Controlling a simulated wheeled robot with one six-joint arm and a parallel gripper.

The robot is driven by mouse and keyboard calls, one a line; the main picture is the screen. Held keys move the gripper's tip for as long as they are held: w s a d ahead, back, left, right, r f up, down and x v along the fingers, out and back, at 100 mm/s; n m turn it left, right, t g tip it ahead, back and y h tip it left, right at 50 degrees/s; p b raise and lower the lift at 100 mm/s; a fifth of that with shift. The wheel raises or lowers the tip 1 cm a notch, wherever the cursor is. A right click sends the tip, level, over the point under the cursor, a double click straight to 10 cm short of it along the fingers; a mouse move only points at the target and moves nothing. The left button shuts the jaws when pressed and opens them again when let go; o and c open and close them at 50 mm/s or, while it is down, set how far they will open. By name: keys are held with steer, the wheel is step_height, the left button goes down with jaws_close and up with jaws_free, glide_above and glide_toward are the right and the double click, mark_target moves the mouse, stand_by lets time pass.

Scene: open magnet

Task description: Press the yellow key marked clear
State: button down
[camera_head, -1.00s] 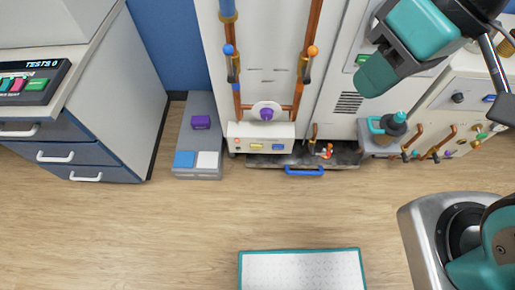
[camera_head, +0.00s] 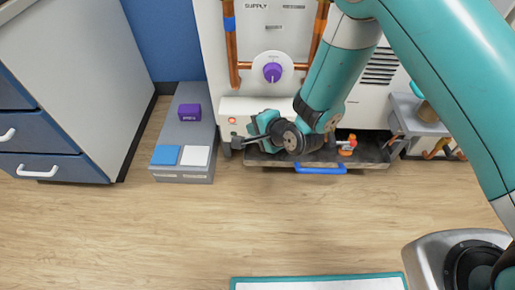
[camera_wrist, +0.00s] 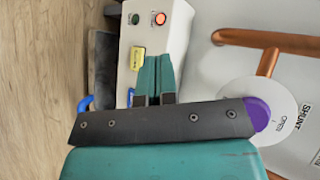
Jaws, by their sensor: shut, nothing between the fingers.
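The yellow key (camera_wrist: 137,58) sits on the white control box (camera_wrist: 180,30), and shows in the wrist view just left of my fingertips. Its lettering is too small to read. My gripper (camera_wrist: 158,60) is shut and empty, its teal fingers together over the face of the box. I cannot tell whether the tips touch the box. In the head view my arm reaches down to the front of the control box (camera_head: 240,106), and my wrist and gripper hide the yellow key there.
A lit red button (camera_wrist: 160,18) and a dark green one (camera_wrist: 135,18) are beside the yellow key. A blue key (camera_wrist: 131,97) is partly hidden by my finger. A purple knob (camera_head: 272,72) is above the box. A grey plinth (camera_head: 183,140) stands left.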

step_height(320, 180, down, 15)
steer(key=s+m+t+b, duration=0.1)
steer(key=m+b, duration=0.2)
steer(key=b, duration=0.1)
steer(key=shift+s+r+t+b, duration=0.2)
steer(key=shift+s+t+b, duration=0.2)
steer(key=shift+w+d, duration=0.1)
steer(key=w+b, duration=0.6)
steer(key=w, duration=0.2)
steer(key=shift+w+d+b, duration=0.15)
steer(key=shift+w+b, duration=0.2)
stand_by(1.1)
steer(key=shift+w, duration=0.4)
